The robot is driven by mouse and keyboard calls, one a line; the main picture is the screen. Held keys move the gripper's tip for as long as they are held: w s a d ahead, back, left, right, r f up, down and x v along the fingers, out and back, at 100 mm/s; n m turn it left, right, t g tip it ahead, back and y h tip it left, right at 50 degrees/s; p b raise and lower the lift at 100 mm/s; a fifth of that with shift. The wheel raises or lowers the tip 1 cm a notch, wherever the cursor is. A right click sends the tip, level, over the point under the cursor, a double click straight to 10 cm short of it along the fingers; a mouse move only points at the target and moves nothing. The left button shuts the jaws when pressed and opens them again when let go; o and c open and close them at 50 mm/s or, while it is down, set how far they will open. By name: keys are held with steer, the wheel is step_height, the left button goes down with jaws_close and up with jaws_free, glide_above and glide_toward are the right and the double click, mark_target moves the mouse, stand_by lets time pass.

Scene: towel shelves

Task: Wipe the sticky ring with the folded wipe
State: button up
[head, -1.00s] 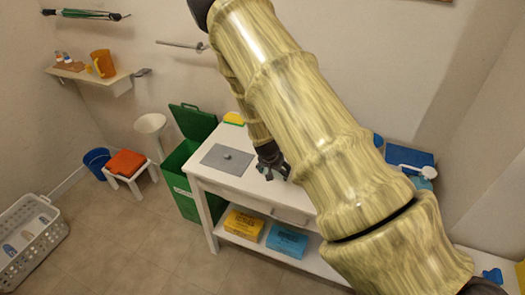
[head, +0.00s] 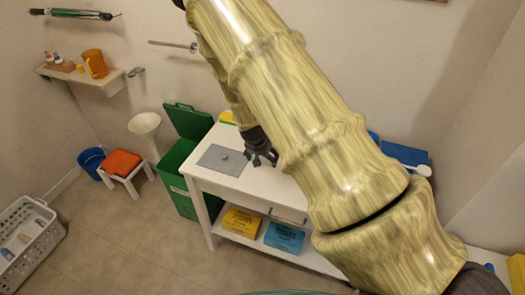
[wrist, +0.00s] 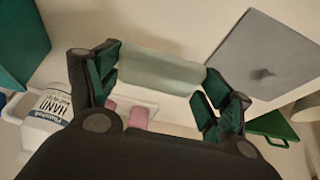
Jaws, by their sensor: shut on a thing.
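My gripper (head: 263,160) is above the white table (head: 233,184), just right of the grey mat (head: 212,163). In the wrist view my gripper (wrist: 163,85) is shut on the folded wipe (wrist: 160,68), a pale green roll-like pad held between the two fingers. The wipe cannot be made out in the head view. The grey mat (wrist: 262,48) also shows at the upper right of the wrist view, with a small grey knob on it. I cannot make out the sticky ring in either view.
A white hand-soap bottle (wrist: 48,120) and pink items (wrist: 138,117) in a white tray show in the wrist view. A green bin (head: 180,168) with raised lid stands left of the table. Yellow (head: 241,222) and blue (head: 284,237) packs lie on the lower shelf.

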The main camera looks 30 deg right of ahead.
steer(key=shift+r+p, duration=0.35)
steer(key=shift+r, duration=0.65)
